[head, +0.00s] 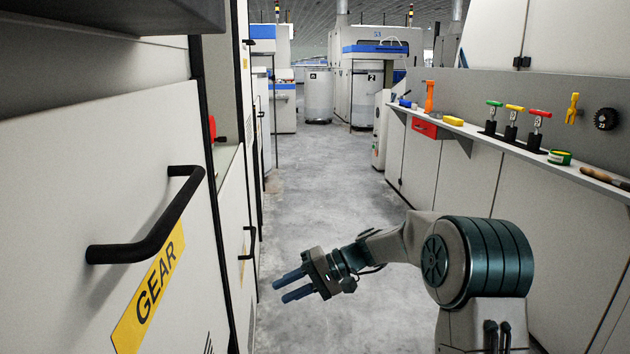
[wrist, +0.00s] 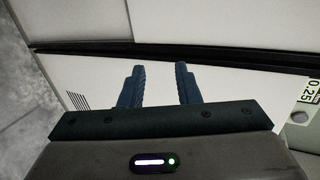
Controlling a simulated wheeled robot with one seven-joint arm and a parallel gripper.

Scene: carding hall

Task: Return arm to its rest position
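My gripper (head: 291,285) is held over the aisle floor in the head view, pointing left toward the white machine panels. Its two blue fingers are apart with nothing between them. In the wrist view the gripper (wrist: 157,85) also shows open and empty, facing a white panel (wrist: 225,68) with a dark seam across it. My arm reaches out from the lower right, bent, with its elbow raised.
A white door (head: 80,190) with a black handle (head: 150,225) and a yellow GEAR label (head: 150,290) stands close on the left. A shelf (head: 560,165) with several tools runs along the right wall. The grey aisle floor (head: 320,180) is clear ahead.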

